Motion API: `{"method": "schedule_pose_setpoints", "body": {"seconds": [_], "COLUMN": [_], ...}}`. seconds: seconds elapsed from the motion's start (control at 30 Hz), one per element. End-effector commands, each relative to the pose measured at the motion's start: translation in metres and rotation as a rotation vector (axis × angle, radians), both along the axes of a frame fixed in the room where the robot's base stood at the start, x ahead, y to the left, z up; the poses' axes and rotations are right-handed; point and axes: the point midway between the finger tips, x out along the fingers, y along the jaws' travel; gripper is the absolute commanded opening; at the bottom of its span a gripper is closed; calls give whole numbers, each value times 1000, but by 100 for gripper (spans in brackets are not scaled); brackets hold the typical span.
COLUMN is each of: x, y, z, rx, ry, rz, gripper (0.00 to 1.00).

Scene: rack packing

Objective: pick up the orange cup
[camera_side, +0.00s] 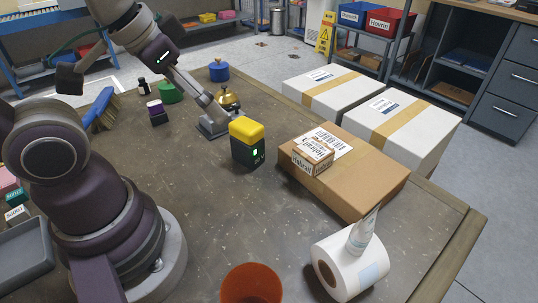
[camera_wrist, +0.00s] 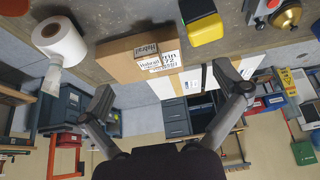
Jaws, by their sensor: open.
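The orange cup (camera_side: 252,285) stands at the front edge of the side view, partly cut off by the bottom of the picture. An orange shape at the top left corner of the wrist view (camera_wrist: 14,6) looks like the same cup, mostly cut off. My gripper (camera_wrist: 163,88) is open, with its two fingers wide apart and nothing between them. In the side view my gripper (camera_side: 205,108) is at the back of the table, near the yellow-topped box, far from the cup.
A cardboard box (camera_side: 345,170) carries a small box (camera_side: 312,153). A yellow-topped box (camera_side: 246,143) and golden bell (camera_side: 228,98) stand farther back.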

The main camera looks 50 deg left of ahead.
Motion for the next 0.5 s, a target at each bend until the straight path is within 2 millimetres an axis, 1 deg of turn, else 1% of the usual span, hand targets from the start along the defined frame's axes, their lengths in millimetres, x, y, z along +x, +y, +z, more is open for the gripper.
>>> {"method": "schedule_pose_setpoints", "body": {"seconds": [0.23, 0.3, 0.37, 0.47, 0.5], "x": [0, 2, 5, 5, 1], "y": [0, -5, -21, -70, -91], "z": [0, -1, -5, -18, -25], "rx": [0, -7, -24, -46, -44], "ry": [0, 16, 64, 204, 261], "rz": [0, -10, -39, -103, -126], "gripper": [100, 100, 100, 100, 100]}}
